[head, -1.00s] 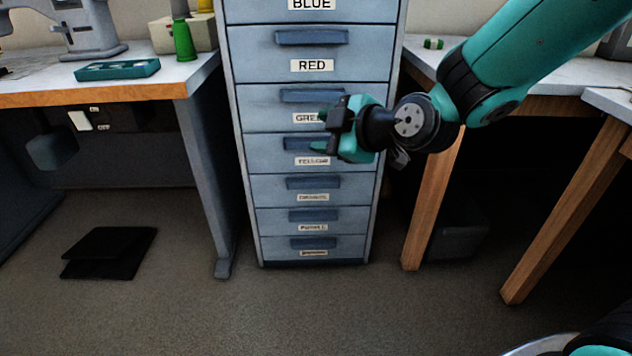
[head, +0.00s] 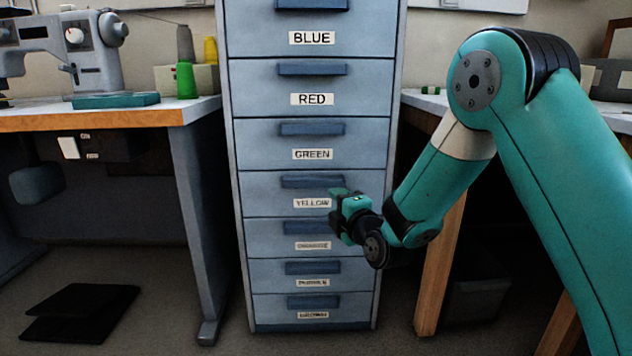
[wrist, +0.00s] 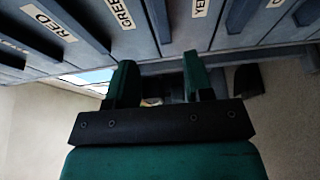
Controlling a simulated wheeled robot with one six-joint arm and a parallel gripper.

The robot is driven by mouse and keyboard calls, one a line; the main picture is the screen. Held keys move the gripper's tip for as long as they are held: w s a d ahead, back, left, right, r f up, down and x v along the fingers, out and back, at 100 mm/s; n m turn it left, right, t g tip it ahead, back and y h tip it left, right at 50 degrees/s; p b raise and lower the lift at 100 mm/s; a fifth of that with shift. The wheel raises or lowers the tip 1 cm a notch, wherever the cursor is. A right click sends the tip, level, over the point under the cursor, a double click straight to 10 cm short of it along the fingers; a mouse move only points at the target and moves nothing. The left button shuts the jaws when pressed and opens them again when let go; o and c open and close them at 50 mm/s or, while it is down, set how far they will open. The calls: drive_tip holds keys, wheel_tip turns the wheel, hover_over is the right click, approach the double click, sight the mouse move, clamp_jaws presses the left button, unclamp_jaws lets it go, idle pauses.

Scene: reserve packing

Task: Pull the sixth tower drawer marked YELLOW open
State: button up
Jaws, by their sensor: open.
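The drawer marked YELLOW (head: 262,203) is in the blue-grey drawer tower, below GREEN, and looks shut. Its dark blue bar handle (head: 305,181) runs above the white label (head: 311,203). My gripper (head: 341,193) is at the right part of this drawer's front, beside the label and near the handle's right end. The wrist view shows its two green fingers (wrist: 159,80) apart with nothing between them. A label cut off after "YE" (wrist: 198,8) shows above the fingers there, with a handle (wrist: 241,14) beside it. I cannot tell whether a finger touches the tower.
Drawers marked BLUE (head: 245,35), RED (head: 250,99) and GREEN (head: 255,154) are above, with several more below; all look shut. A sewing table (head: 120,118) stands left and a wooden-legged table (head: 436,275) right. Floor in front is clear.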

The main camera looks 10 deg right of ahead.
sight(313, 185)
drive_tip(key=w+b, duration=0.1)
drive_tip(key=w, duration=0.2)
drive_tip(key=w+a+b, duration=0.1)
drive_tip(key=w, duration=0.3)
drive_tip(key=w+a+b, duration=0.1)
drive_tip(key=w, duration=0.2)
drive_tip(key=shift+w+f, duration=0.15)
drive_tip(key=shift+f, duration=0.05)
drive_tip(key=shift+w+a+r+b, duration=0.15)
drive_tip(key=shift+w+b, duration=0.2)
drive_tip(key=shift+w, duration=0.35)
drive_tip(key=shift+c, duration=0.4)
clamp_jaws()
drive_tip(key=shift+s, duration=0.1)
